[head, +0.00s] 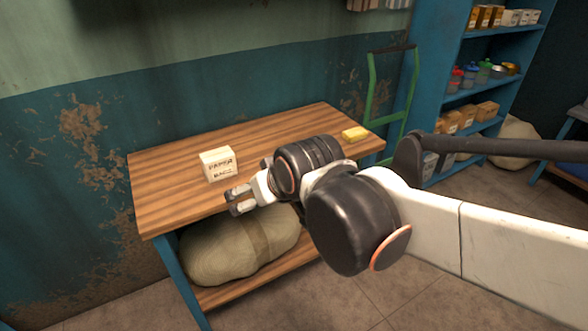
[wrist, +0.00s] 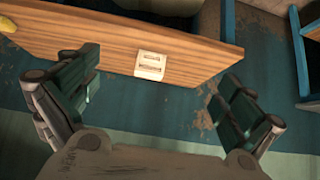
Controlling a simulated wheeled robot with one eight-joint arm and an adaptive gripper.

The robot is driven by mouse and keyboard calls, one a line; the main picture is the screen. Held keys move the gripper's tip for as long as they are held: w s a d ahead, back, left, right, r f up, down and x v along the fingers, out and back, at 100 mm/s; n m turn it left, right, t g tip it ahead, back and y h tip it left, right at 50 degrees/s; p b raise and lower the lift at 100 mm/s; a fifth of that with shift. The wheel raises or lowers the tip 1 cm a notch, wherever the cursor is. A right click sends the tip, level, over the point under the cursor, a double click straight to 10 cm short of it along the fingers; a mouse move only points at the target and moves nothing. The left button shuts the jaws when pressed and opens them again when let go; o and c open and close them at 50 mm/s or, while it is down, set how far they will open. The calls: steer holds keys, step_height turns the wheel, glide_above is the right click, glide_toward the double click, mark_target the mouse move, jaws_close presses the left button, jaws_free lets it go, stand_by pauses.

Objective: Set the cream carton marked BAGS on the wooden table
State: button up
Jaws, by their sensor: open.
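The cream carton (head: 218,164), marked PAPER BAGS, stands upright on the wooden table (head: 165,200) in the head view. It also shows in the wrist view (wrist: 150,66), between and beyond the fingers. My gripper (head: 238,198) is in front of the table's near edge, a little to the right of the carton and apart from it. Its two fingers are spread wide in the wrist view (wrist: 160,100), with nothing held between them.
A yellow block (head: 355,133) lies at the table's right end. A large sack (head: 240,248) rests on the lower shelf. A green hand truck (head: 392,95) and blue shelves (head: 480,90) with boxes and jars stand to the right. The tabletop around the carton is clear.

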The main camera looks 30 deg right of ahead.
steer(key=s+f+g, duration=0.1)
steer(key=s, duration=0.7)
steer(key=shift+s+g, duration=0.2)
steer(key=shift+g, duration=0.1)
